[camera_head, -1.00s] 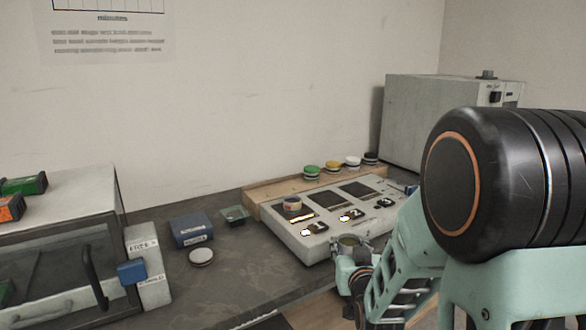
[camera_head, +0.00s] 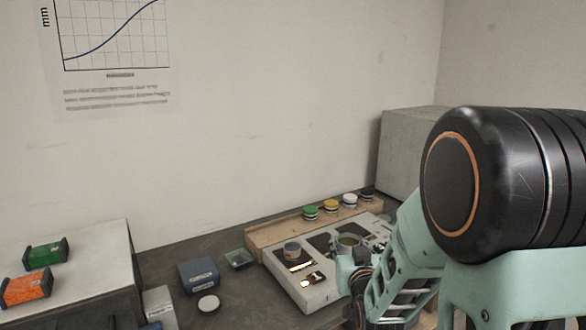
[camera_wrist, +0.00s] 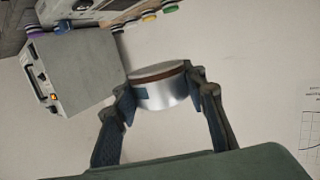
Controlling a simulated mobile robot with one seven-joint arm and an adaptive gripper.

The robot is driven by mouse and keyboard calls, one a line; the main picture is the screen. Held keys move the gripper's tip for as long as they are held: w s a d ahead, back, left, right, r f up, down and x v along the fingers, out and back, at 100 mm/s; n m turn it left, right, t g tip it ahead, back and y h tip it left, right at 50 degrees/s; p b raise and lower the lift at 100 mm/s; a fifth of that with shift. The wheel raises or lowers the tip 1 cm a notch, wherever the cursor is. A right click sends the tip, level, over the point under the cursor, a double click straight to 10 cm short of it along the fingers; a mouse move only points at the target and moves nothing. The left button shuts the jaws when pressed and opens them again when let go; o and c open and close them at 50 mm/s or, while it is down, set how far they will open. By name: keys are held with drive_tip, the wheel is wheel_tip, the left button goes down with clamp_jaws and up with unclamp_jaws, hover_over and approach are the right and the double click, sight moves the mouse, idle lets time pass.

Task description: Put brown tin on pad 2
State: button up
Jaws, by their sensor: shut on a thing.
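The brown tin (camera_wrist: 160,90), a silver can with a brown band near its rim, is between the fingers of my gripper (camera_wrist: 165,98) in the wrist view. My gripper (camera_head: 347,250) is shut on it. In the head view the tin (camera_head: 348,240) shows only its upper part, in front of or over the middle of the light panel (camera_head: 308,291); the height gap cannot be told. The panel has dark square pads. I cannot read which pad is number 2; my gripper hides part of the panel.
A wooden ledge (camera_head: 268,236) with several coloured-lidded jars (camera_head: 310,212) runs behind the panel. A large grey cabinet (camera_head: 400,150) stands at the back right. A blue box (camera_head: 198,277), a white-topped disc (camera_head: 208,303) and a small glass dish (camera_head: 239,258) lie left of the panel.

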sight(348, 244)
wheel_tip(348, 244, up, 9)
drive_tip(key=p, duration=0.7)
